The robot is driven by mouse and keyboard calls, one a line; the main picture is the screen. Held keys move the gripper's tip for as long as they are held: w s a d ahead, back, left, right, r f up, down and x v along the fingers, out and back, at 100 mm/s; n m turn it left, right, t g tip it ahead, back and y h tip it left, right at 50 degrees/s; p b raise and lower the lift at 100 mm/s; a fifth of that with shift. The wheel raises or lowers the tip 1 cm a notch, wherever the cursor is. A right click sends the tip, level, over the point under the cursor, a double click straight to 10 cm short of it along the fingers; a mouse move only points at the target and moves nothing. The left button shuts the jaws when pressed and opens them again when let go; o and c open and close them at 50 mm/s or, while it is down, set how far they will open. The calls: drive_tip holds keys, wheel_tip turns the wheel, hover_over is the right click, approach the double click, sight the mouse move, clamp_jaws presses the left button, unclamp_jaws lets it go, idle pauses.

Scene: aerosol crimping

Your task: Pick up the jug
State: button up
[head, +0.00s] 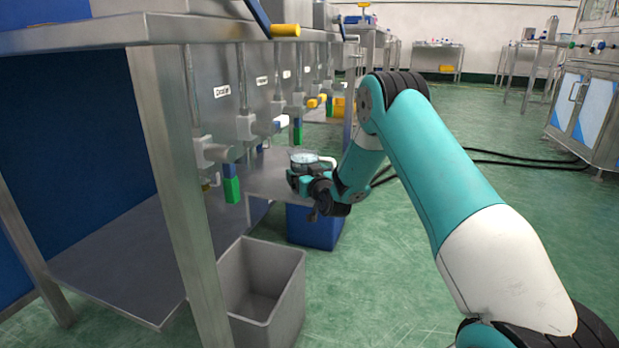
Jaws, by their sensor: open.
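The jug (303,157) shows as a small clear, pale rim just above my gripper. Its lower part is hidden behind my gripper and wrist. My gripper (297,176) is at the right edge of a low metal shelf (262,187), directly in front of the jug. Its jaws are open. I cannot tell whether the fingers touch the jug or surround it.
A metal bench with labelled valves and taps (240,126) runs along the left; its front leg (181,190) stands close by. A grey open bin (262,285) and a blue box (315,228) stand on the floor below. Green floor to the right is mostly clear.

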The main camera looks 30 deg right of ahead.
drive_tip(key=shift+c, duration=0.3)
drive_tip(key=c, duration=0.7)
drive_tip(key=shift+w+r, duration=0.1)
drive_tip(key=shift+r, duration=0.05)
drive_tip(key=c, duration=0.3)
drive_tip(key=shift+r, duration=0.15)
